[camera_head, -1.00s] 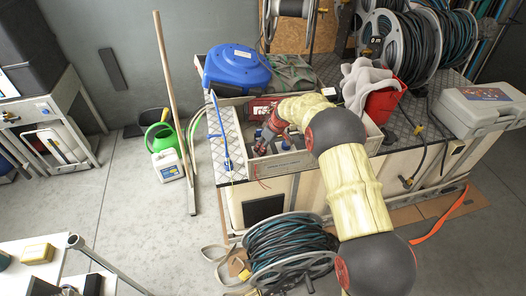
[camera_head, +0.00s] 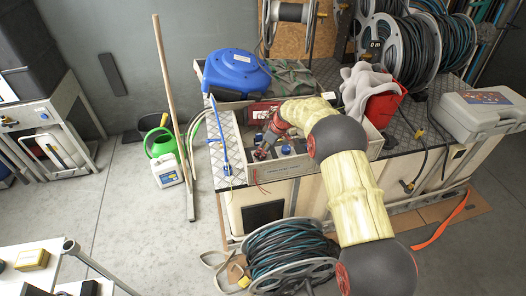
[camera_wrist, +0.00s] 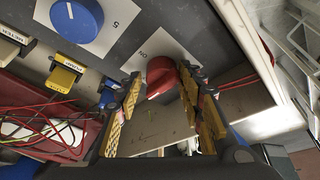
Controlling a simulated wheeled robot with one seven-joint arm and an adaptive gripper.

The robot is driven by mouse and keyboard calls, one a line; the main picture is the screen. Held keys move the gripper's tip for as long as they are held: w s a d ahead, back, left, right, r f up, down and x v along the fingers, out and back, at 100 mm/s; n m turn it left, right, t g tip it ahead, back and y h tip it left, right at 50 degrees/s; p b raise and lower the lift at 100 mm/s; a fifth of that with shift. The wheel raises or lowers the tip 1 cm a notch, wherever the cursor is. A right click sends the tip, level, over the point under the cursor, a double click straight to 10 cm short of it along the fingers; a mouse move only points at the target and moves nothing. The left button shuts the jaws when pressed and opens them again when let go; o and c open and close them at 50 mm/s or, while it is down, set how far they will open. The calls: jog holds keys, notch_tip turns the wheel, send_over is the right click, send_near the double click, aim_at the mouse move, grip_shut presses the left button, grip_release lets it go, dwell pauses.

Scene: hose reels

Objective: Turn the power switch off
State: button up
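A red rotary knob (camera_wrist: 163,77) with a white pointer mark sits on a pale plate lettered ON on the grey panel in the wrist view. It appears to be the power switch. My gripper (camera_wrist: 162,88) is open. Its yellow-padded fingers stand to the left and right of the red knob, with a gap visible on each side; contact cannot be made out. In the head view my gripper (camera_head: 261,153) reaches down into the open box (camera_head: 312,166) on the bench. The red knob is not clear there.
A blue knob (camera_wrist: 77,19) on a white plate numbered 5 is left of the red one. Yellow and blue labelled plugs (camera_wrist: 66,73) and red wires (camera_wrist: 45,128) lie further left. A blue reel (camera_head: 237,70) and a red bucket (camera_head: 383,108) flank the box.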

jog(key=shift+o, duration=1.2)
jog(key=shift+s+r, duration=0.1)
jog(key=v, duration=1.1)
jog(key=shift+r, duration=0.35)
jog(key=shift+d+r, duration=0.1)
jog(key=shift+d, duration=0.05)
